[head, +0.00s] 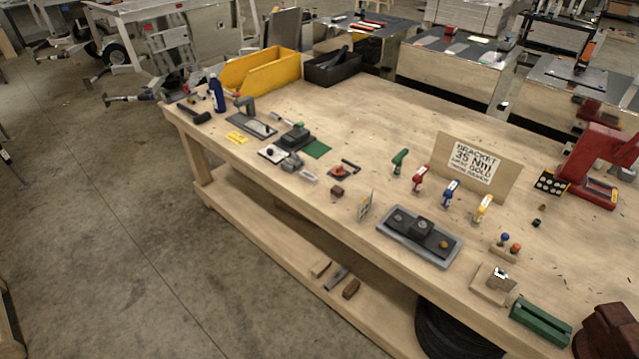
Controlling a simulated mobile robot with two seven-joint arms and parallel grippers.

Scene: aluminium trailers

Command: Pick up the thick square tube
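I cannot single out a thick square tube with certainty at this size. On the workbench's lower shelf lie three short pieces: a pale block (320,268), a grey metal-looking bar (336,279) and a brown block (351,289). Whether any of them is hollow cannot be told. A small dark brown block (337,191) lies on the bench top near its front edge. Neither of my grippers shows in the head view.
The wooden workbench (345,100) carries a yellow bin (262,75), a black bin (333,67), a grey fixture plate (419,238), several coloured-handled tools, a sign board (476,172) and a red machine (600,160). A black coil (450,332) sits beneath.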

